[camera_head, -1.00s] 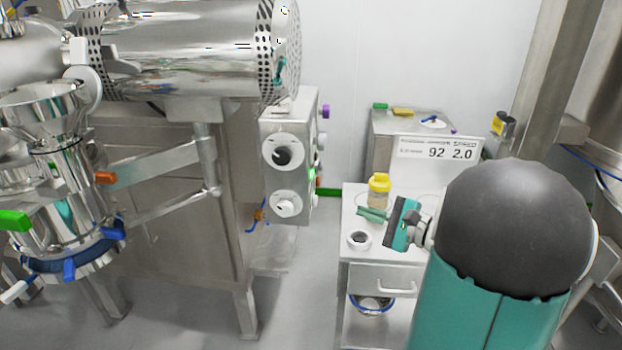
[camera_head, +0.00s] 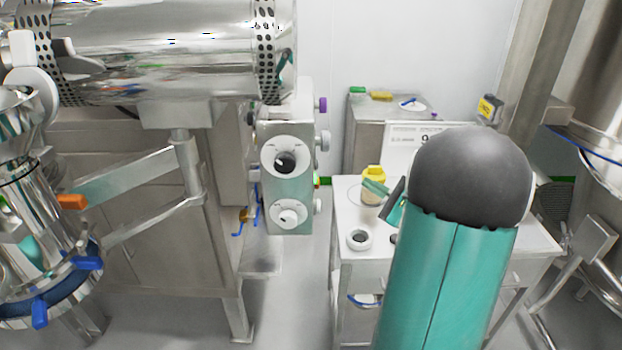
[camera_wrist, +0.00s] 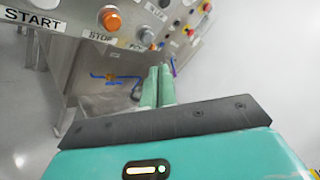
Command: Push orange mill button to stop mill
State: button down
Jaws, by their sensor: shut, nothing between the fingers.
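The orange button (camera_wrist: 110,18) is at the upper left of the wrist view, on a metal panel (camera_wrist: 75,50) above a STOP label. A white button (camera_wrist: 45,3) sits left of it above a START label. My gripper (camera_wrist: 159,70) is shut and empty, its green fingers pointing toward the panel, below and right of the orange button and apart from it. In the head view my gripper (camera_head: 375,187) shows beyond my dark arm joint, in front of a yellow-lidded jar. The orange button cannot be made out in the head view.
More buttons line the panel, among them a grey one (camera_wrist: 147,35) and a red one (camera_wrist: 207,7). In the head view, a control box (camera_head: 290,210) stands left of a white cart (camera_head: 350,220) with the yellow-lidded jar (camera_head: 373,180). Floor shows between them.

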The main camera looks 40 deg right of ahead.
aim_at(317, 183)
jog(key=w+a, duration=0.4)
jog(key=a, duration=0.3)
jog(key=shift+w, duration=0.4)
dwell(0.4)
jog(key=shift+a, duration=0.1)
dwell(1.8)
jog(key=shift+w+a, duration=0.25)
jog(key=shift+a, duration=0.05)
jog(key=shift+w+a, duration=0.25)
jog(key=shift+a, duration=0.15)
dwell(0.8)
jog(key=shift+d, duration=0.1)
jog(key=shift+s+d, duration=0.5)
jog(key=shift+d, duration=0.15)
